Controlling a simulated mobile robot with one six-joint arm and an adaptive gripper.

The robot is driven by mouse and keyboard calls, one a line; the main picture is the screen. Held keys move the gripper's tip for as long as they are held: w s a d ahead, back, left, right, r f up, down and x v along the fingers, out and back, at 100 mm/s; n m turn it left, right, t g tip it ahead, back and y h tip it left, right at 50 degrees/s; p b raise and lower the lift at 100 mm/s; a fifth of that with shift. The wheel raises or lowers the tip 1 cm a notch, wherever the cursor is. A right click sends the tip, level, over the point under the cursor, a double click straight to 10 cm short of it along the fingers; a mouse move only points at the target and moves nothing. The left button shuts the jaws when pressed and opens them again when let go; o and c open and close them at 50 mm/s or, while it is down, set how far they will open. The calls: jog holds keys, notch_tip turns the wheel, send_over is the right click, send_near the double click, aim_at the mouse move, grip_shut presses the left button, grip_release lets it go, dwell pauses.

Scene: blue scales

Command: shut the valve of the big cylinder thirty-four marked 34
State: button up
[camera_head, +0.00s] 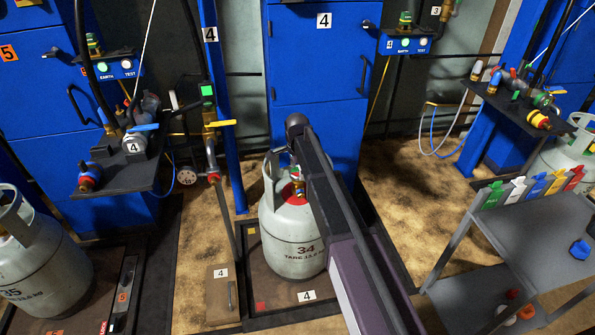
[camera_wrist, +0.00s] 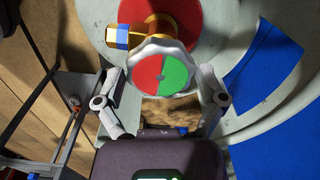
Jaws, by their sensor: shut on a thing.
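The big cylinder marked 34 (camera_head: 296,240) is grey-white and stands upright on the scale platform of station 4 in the head view. Its red top and brass valve (camera_wrist: 158,27) show in the wrist view, the valve bearing a blue and white piece. The valve's handwheel (camera_wrist: 163,67) has a silver scalloped rim and a face half red, half green. My gripper (camera_wrist: 165,83) is shut on the handwheel, one finger at each side of its rim. In the head view my arm covers part of the cylinder's collar, and the fingers are hidden.
Another grey cylinder marked 35 (camera_head: 35,262) stands at the left. A dark shelf (camera_head: 125,177) with hoses and fittings is left of cylinder 34. A grey cart (camera_head: 480,295) with coloured tags stands at the right. The blue cabinet (camera_head: 316,60) marked 4 is behind.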

jog(key=shift+w, duration=0.1)
jog(key=o, duration=0.8)
jog(key=shift+n, duration=0.4)
